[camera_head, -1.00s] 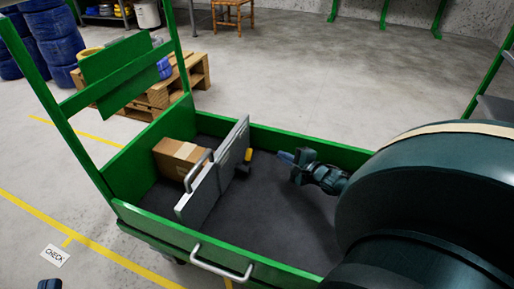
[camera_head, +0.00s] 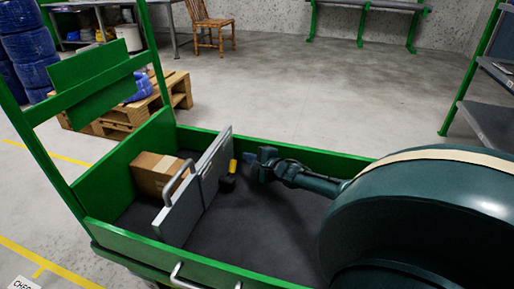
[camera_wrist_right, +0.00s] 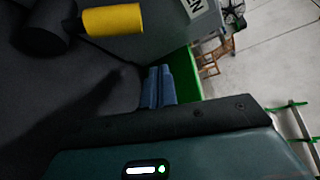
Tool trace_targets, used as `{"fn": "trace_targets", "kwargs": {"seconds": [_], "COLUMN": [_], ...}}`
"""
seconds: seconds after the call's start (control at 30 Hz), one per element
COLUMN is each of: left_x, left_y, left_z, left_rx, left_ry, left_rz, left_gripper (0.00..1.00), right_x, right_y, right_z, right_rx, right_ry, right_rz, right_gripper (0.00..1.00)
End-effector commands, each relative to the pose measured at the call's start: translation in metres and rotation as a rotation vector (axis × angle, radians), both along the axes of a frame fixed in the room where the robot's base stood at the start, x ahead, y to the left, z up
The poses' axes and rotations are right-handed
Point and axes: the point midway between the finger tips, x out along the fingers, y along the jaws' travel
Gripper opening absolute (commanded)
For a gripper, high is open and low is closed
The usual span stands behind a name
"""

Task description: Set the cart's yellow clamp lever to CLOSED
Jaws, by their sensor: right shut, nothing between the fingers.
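The yellow clamp lever (camera_head: 233,166) sits on a black mount (camera_head: 228,183) beside the grey divider panel (camera_head: 196,188) inside the green cart. In the right wrist view the lever (camera_wrist_right: 112,19) is a yellow cylinder at the top, next to a dark round part (camera_wrist_right: 45,25). My right gripper (camera_head: 247,160) is just right of the lever in the head view. Its blue fingertips (camera_wrist_right: 158,87) are together and empty, with a gap to the lever in the wrist view. My left gripper is out of view.
A cardboard box (camera_head: 158,173) lies left of the divider, which has a grey handle (camera_head: 175,183). The green cart wall (camera_head: 320,157) runs behind my right gripper. The cart floor (camera_head: 262,230) in front is clear. A wooden pallet (camera_head: 120,118) stands behind the cart.

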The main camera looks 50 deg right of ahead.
Motion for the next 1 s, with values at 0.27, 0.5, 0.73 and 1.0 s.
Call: {"fn": "trace_targets", "kwargs": {"seconds": [0.27, 0.5, 0.73, 1.0], "left_x": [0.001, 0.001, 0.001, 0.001], "left_y": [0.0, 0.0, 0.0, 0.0], "left_z": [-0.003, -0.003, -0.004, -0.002], "left_rx": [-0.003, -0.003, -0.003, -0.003], "left_ry": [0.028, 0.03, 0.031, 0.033], "left_rz": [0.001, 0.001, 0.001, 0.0], "left_gripper": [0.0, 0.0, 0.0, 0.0], "right_x": [-0.006, -0.01, -0.01, -0.01], "right_y": [0.025, 0.035, 0.036, 0.036], "right_z": [0.01, 0.015, 0.016, 0.017], "right_rx": [0.004, 0.001, 0.0, 0.0], "right_ry": [0.0, 0.001, 0.0, 0.0], "right_rz": [0.002, 0.001, 0.0, 0.001], "right_gripper": [0.0, 0.0, 0.0, 0.0]}}
